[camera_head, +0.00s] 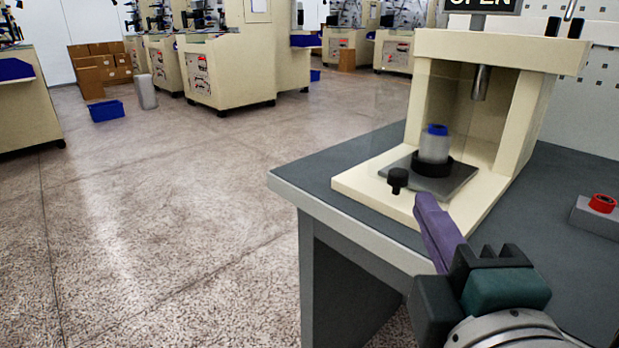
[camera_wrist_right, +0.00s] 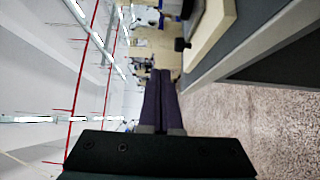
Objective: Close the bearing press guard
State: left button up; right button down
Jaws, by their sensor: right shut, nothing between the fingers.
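A sign reading OPEN (camera_head: 482,4) sits on top. A pale cylinder with a blue top (camera_head: 435,146) stands in a black ring under the metal ram (camera_head: 480,83). My right gripper (camera_head: 427,197), with purple fingers, is shut and empty, just in front of the base near the knob. It also shows in the right wrist view (camera_wrist_right: 160,74). My left gripper is out of view.
The grey bench (camera_head: 330,195) has a corner and edge left of the press. A red ring (camera_head: 602,203) sits on a grey block at the right. Open floor (camera_head: 180,220) lies to the left, with a blue bin (camera_head: 106,111) and cream machines behind.

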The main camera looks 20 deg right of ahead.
jog(key=p, duration=0.1)
send_near(415, 147)
jog(key=w, duration=0.1)
jog(key=w+a, duration=0.2)
jog(key=shift+w, duration=0.4)
jog(key=d, duration=0.1)
jog(key=w+d, duration=0.1)
jog(key=d, duration=0.1)
jog(key=shift+w+p, duration=0.3)
jog(key=shift+w, duration=0.05)
jog(key=shift+w+d, duration=0.2)
jog(key=shift+d, duration=0.3)
jog(key=shift+w+d, duration=0.1)
jog(key=shift+d, duration=0.1)
jog(key=w+d+b, duration=0.2)
jog(key=d, duration=0.3)
jog(key=w+d+b, duration=0.2)
jog(key=d, duration=0.3)
jog(key=w+d+b, duration=0.2)
jog(key=d+b, duration=0.1)
jog(key=d, duration=0.2)
jog(key=shift+w+d, duration=0.2)
jog(key=shift+d, duration=0.1)
jog(key=shift+d+f, duration=0.1)
jog(key=shift+f, duration=0.05)
